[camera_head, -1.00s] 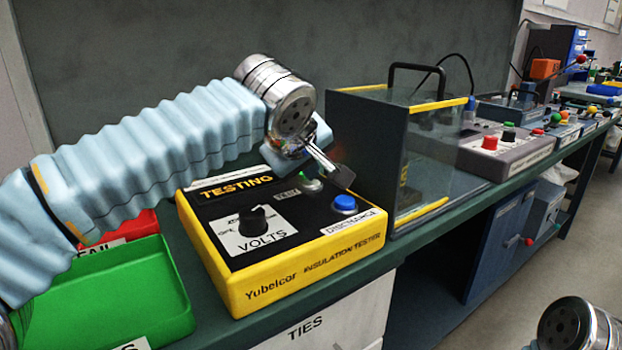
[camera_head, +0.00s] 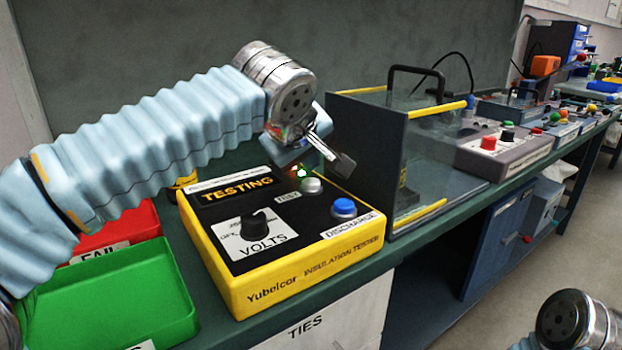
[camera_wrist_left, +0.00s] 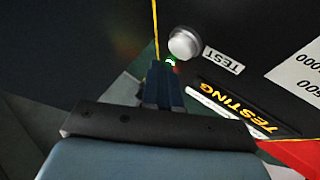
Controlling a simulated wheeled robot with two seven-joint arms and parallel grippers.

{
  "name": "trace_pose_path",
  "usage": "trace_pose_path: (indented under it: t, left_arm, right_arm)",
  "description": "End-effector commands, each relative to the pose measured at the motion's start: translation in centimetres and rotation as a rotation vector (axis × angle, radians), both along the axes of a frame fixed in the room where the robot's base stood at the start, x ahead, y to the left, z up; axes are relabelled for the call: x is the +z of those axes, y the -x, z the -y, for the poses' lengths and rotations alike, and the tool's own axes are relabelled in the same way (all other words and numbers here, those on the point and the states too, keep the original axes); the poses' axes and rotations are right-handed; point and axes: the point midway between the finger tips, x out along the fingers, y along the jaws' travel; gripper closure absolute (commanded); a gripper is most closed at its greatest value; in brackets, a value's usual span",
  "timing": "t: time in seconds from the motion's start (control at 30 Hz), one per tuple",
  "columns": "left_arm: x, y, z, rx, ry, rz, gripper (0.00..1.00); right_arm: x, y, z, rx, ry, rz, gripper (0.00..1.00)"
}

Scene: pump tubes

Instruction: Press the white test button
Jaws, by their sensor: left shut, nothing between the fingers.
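The yellow and black insulation tester (camera_head: 310,270) stands on the bench, its display reading TESTING. Its white test button (camera_head: 312,186) sits on the black top beside a lit green lamp (camera_head: 303,171). The button also shows in the left wrist view (camera_wrist_left: 185,43), just beyond the fingertips, next to the TEST label. My left gripper (camera_head: 342,165) is shut and empty. It hangs over the back right of the tester, raised and apart from the button. My right arm's metal wrist (camera_head: 578,322) shows at the bottom right; its fingers are out of view.
A blue discharge button (camera_head: 344,207) and a black VOLTS knob (camera_head: 255,224) share the tester's top. A clear-walled box with yellow edges (camera_head: 405,160) stands close to the right. Green (camera_head: 130,300) and red (camera_head: 115,238) trays lie to the left.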

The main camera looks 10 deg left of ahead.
Motion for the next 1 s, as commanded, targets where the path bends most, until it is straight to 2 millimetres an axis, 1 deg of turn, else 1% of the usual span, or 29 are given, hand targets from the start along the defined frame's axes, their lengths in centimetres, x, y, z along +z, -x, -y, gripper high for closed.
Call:
trace_pose_path:
  t: [0.03,0.1,0.43,0.5,1.0]
  left_arm:
    - [0.7,0.0,0.0,-0.001,0.001,0.001,1.0]
    - [1.4,0.0,0.0,0.0,0.0,0.0,1.0]
    - [4.6,0.0,0.0,-0.001,-0.001,0.0,1.0]
    - [4.9,0.0,0.0,-0.001,0.0,0.001,1.0]
    - [4.7,0.0,0.0,0.0,0.0,0.0,1.0]
  right_arm:
    - [0.6,0.0,0.0,0.0,0.0,0.0,1.0]
    - [1.3,0.0,0.0,0.0,0.0,0.0,1.0]
    - [4.0,0.0,0.0,0.0,0.0,0.0,1.0]
    - [4.2,0.0,0.0,0.0,0.0,0.0,1.0]
    - [4.0,0.0,0.0,0.0,0.0,0.0,1.0]
